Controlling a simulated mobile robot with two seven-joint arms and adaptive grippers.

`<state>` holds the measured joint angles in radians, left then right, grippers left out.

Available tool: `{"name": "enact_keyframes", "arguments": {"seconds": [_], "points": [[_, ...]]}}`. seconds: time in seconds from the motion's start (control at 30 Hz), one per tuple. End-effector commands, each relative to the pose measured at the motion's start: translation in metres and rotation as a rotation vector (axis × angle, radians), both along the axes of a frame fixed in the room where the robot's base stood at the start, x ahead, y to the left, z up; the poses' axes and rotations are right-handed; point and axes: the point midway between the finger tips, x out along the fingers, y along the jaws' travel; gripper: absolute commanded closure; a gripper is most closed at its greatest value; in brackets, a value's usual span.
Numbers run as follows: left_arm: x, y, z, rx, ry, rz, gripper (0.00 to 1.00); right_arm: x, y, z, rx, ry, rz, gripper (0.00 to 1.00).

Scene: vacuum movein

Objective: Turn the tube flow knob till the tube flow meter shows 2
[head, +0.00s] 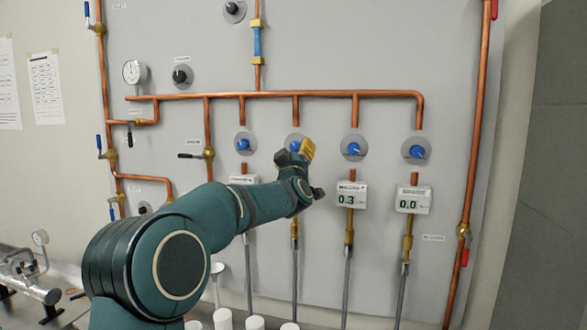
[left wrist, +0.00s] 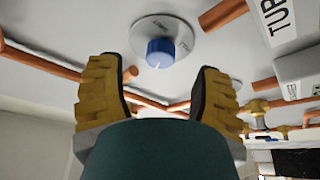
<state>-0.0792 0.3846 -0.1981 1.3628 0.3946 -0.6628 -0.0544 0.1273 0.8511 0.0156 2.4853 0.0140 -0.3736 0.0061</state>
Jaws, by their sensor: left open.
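Several blue knobs on round grey plates sit in a row on the panel. My left gripper (head: 301,149) is in front of the second blue knob from the left (head: 293,139) and partly covers it. The left wrist view shows a blue knob (left wrist: 160,52) ahead, between the open yellow fingers of my left gripper (left wrist: 160,85). The fingers look apart from it. The digital meter third from the left (head: 350,195) reads 0.3, and the far right one (head: 413,200) reads 0.0. The meter below the second knob is hidden by my arm. The label starting "TU" (left wrist: 280,14) is cut off. My right gripper is not in view.
Copper pipes (head: 280,95) run across the panel above and down to the knobs. Black lever valves (head: 193,156) and a round dial gauge (head: 134,72) are at left. Blue knobs (head: 353,147) and (head: 416,150) stand to the right of my gripper.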

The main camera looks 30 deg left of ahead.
Motion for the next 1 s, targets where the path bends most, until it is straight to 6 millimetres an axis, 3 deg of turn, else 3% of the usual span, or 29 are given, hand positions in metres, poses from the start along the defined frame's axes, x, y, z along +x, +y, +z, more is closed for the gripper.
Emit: {"name": "enact_keyframes", "arguments": {"seconds": [0.5,1.0], "points": [[-0.062,-0.031,-0.023,0.0,0.0,-0.001,0.34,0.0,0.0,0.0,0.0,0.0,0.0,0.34],[-0.07,-0.035,-0.025,0.002,-0.001,0.0,0.34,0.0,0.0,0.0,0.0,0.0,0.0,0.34]]}}
